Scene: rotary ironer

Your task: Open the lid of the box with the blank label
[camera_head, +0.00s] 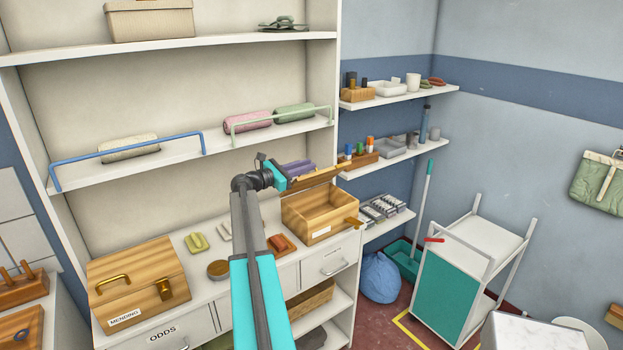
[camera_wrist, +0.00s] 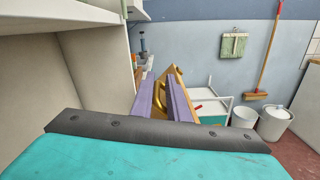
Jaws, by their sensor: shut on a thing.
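The wooden box (camera_head: 300,225) with the blank white label (camera_head: 322,231) stands at the right end of the counter. Its inside shows in the head view, and its lid (camera_head: 318,180) is raised above the back of the box, seen almost edge-on. My gripper (camera_head: 298,168), with purple fingers, is at the raised lid and shut on its handle. In the wrist view my gripper (camera_wrist: 161,97) has the wooden lid and brass handle (camera_wrist: 178,76) at its fingers. The exact contact is partly hidden by the fingers.
A closed wooden box (camera_head: 140,275) labelled MENDING stands at the counter's left. Small items, including an orange-brown block (camera_head: 281,244), lie between the boxes. A shelf with a green rail (camera_head: 280,118) is above my gripper. A white cart (camera_head: 465,265) stands at right.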

